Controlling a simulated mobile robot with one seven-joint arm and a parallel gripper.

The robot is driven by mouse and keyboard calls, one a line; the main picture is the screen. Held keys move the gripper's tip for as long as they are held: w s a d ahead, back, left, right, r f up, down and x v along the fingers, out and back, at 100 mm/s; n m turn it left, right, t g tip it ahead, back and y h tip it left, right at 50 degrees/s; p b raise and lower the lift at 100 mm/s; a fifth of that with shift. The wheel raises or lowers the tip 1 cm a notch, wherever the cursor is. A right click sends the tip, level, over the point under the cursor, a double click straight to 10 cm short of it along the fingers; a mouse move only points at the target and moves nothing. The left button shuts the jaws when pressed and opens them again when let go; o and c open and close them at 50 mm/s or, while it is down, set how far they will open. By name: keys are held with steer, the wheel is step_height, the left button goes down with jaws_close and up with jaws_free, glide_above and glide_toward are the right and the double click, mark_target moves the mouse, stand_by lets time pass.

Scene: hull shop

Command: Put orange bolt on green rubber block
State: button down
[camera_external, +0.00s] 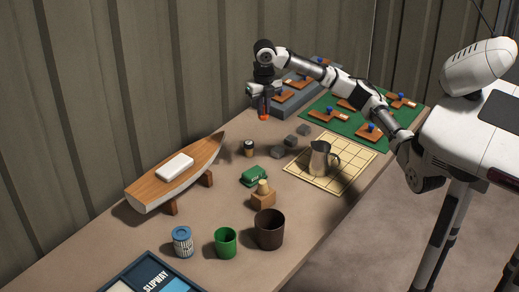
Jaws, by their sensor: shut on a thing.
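My gripper (264,97) points down over the far part of the table. It is shut on the orange bolt (265,114), a small orange-red thing showing below the fingers. I cannot tell whether the bolt touches the table. A green block (254,176) with small pale marks, which looks like the green rubber block, lies mid-table, in front of and below my gripper in the picture. Its top looks bare. The fingers partly hide the bolt.
A model boat hull (178,188) stands on the left. Near the block are a small jar (248,149), grey lumps (291,140), a wooden block with a peg (263,198) and a metal jug (319,160) on a gridded mat. Several cups stand nearer the front.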

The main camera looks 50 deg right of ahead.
steer(key=a+n, duration=0.1)
steer(key=a, duration=0.4)
glide_above(253, 171)
step_height(253, 171, down, 15)
steer(key=shift+r+p, duration=0.1)
steer(key=shift+p, duration=0.35)
steer(key=shift+f+p, duration=0.35)
steer(key=shift+f, duration=1.9)
steer(key=shift+f, duration=0.2)
steer(key=c, duration=1.4)
jaws_free()
steer(key=shift+c, duration=0.2)
steer(key=shift+r, duration=0.1)
step_height(253, 171, up, 12)
steer(key=b, duration=0.2)
steer(key=shift+s, duration=0.2)
